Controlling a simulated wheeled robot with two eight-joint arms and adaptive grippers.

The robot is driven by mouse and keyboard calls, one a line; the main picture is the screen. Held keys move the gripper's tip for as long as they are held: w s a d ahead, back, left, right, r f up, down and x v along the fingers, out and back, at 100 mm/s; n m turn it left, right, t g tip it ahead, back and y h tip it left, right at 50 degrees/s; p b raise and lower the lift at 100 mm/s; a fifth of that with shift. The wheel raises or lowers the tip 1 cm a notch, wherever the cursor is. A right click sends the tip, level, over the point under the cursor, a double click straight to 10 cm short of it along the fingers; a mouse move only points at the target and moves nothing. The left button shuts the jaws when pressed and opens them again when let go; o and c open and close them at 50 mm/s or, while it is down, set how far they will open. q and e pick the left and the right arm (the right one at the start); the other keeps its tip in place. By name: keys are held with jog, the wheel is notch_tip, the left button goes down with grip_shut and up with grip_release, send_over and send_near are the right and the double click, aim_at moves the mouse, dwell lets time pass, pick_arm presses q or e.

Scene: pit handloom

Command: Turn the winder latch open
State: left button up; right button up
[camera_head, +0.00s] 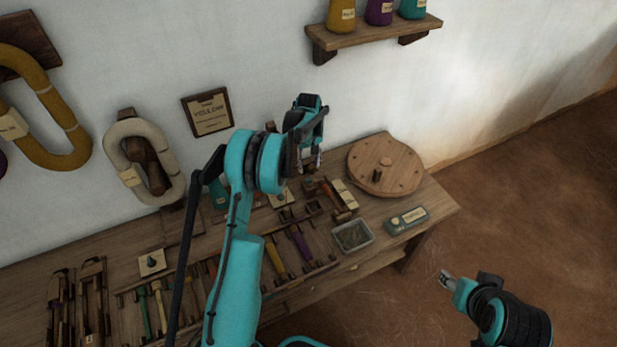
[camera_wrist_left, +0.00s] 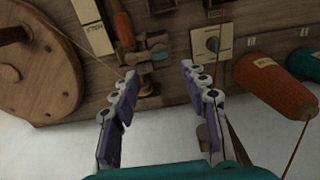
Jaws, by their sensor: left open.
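The winder (camera_wrist_left: 140,62) is a small wooden and metal device on the bench, with an orange-red bobbin (camera_wrist_left: 124,30) beside a wooden block. In the head view the winder (camera_head: 326,192) is just below my left gripper and partly hidden. I cannot make out clearly which small part is the latch or how it is turned. My left gripper (camera_head: 311,162) is open and empty above the back of the bench. In the left wrist view its two fingers (camera_wrist_left: 158,72) are spread, with the winder's metal end beyond the gap. My right gripper (camera_head: 447,280) is off the bench at lower right; its jaws are unclear.
A round wooden disc (camera_head: 398,163) with a peg lies right of the winder. A clear tray (camera_head: 352,250) and a teal box (camera_head: 420,216) sit near the front. A wall shelf (camera_head: 375,39) is above.

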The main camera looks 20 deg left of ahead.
aim_at(314, 180)
pick_arm(q)
notch_tip(314, 180, down, 8)
jog(key=b, duration=0.3)
jog(key=shift+c, duration=0.3)
grip_shut()
